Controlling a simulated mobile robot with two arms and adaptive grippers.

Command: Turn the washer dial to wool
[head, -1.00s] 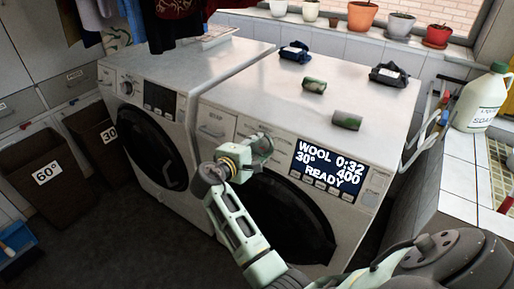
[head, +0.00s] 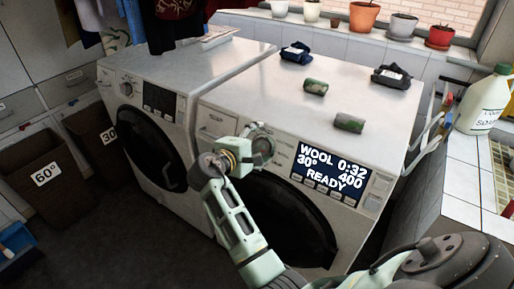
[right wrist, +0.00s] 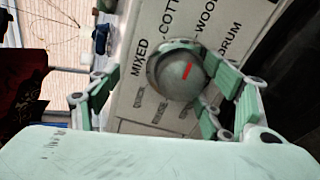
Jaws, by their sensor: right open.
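The washer dial (head: 262,142) is a round grey knob on the front panel of the right-hand washer (head: 213,121). In the right wrist view the dial (right wrist: 180,75) carries a red mark that points toward the WOOL lettering. The washer's display (head: 331,172) reads WOOL 0:32, 30°, 400, READY. My right gripper (head: 244,152) is in front of the dial, and its open fingers (right wrist: 165,90) stand on either side of it, apart from it. My left gripper is out of view.
A second washer (head: 165,102) stands to the left. Two small cylinders (head: 316,86) (head: 349,123) and dark folded cloths (head: 390,76) lie on top. Laundry baskets (head: 45,172) stand on the floor at the left. A soap bottle (head: 485,103) is on the tiled counter at the right.

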